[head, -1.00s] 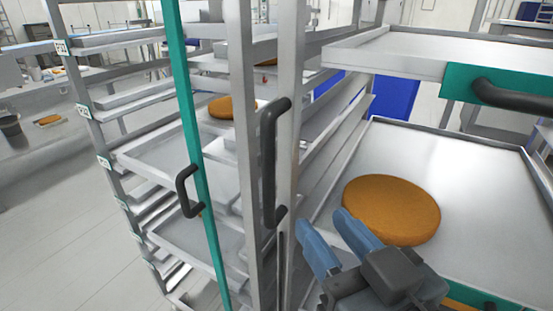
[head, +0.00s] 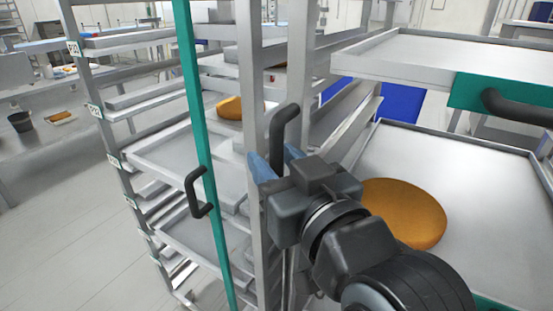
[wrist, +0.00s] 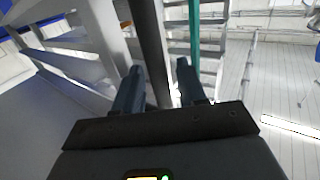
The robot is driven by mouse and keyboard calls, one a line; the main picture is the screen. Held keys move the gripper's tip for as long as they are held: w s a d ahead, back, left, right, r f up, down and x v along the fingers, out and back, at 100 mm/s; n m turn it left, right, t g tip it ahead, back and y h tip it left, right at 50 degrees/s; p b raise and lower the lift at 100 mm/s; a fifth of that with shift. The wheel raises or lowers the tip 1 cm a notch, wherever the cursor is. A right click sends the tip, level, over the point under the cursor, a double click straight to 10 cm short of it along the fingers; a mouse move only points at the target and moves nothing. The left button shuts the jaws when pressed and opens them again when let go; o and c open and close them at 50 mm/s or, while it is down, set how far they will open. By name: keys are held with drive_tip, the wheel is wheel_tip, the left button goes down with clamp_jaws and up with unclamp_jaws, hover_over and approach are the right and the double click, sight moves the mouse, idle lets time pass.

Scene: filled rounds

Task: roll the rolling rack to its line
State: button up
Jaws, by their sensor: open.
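A tall metal rack (head: 251,150) with trays stands in the middle of the head view. A black vertical handle (head: 281,128) is fixed to its upright post. My gripper (head: 276,163) is open at the lower part of this handle, with its blue fingers beside it. In the wrist view the dark handle (wrist: 152,45) runs up between the open fingers of my gripper (wrist: 160,80); I cannot tell whether they touch it. My wrist hides the lower part of the post. I cannot make out the rack's wheels or its line for certain.
A teal post (head: 199,130) with a second black handle (head: 196,194) stands to the left. On the right, a tray (head: 470,165) holds an orange round (head: 404,212), close to my arm. A white strip (wrist: 292,127) lies on the open floor.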

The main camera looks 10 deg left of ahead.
clamp_jaws()
idle(0.4)
idle(1.1)
